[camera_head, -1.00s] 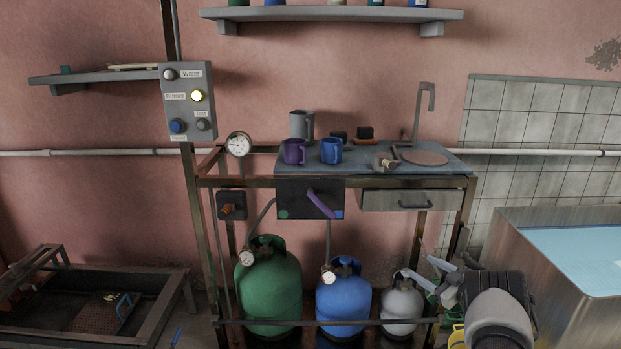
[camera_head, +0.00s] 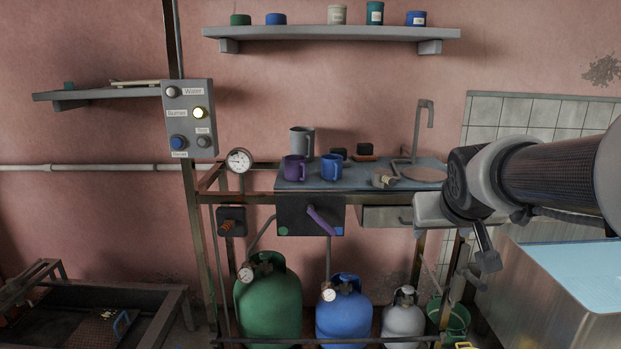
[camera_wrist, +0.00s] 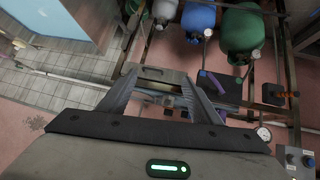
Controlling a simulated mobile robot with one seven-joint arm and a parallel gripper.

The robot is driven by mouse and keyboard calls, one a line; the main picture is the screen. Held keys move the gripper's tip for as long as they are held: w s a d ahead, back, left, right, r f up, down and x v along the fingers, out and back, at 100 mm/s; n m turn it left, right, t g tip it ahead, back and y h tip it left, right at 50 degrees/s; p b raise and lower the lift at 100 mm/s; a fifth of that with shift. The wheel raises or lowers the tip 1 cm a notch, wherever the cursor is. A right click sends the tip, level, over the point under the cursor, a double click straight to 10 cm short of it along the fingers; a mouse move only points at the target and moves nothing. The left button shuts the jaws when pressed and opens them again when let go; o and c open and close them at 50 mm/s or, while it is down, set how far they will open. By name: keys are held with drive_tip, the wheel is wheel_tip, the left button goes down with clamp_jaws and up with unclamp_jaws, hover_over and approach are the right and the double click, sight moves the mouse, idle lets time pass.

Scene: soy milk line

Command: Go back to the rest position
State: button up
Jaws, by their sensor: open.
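My gripper (camera_wrist: 164,84) is open in the wrist view, its two fingers apart with nothing held between them. In the head view my arm reaches in from the right edge, and its wrist is in front of the right end of the workbench (camera_head: 352,183). It hides part of the drawer (camera_head: 385,217) and the tiled wall behind. The wrist view is turned over, with the drawer (camera_wrist: 165,76) beyond the fingers and the gas tanks at the top.
A purple mug (camera_head: 294,168), a blue mug (camera_head: 331,167) and a grey jug (camera_head: 301,141) stand on the bench. Green (camera_head: 268,305), blue (camera_head: 343,310) and grey (camera_head: 403,318) tanks stand below. A metal basin (camera_head: 560,290) is at right.

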drive_tip(key=s+a+f+n+g+y, duration=0.1)
drive_tip(key=s+a+f+g, duration=0.3)
drive_tip(key=s, duration=0.7)
drive_tip(key=s+a+f+y, duration=0.1)
drive_tip(key=s+a+f, duration=0.2)
drive_tip(key=s+a, duration=0.55)
wheel_tip(320, 180, up, 28)
drive_tip(key=s+d+p, duration=0.1)
drive_tip(key=d+p, duration=0.1)
drive_tip(key=p, duration=2.6)
drive_tip(key=shift+s+d+r, duration=0.25)
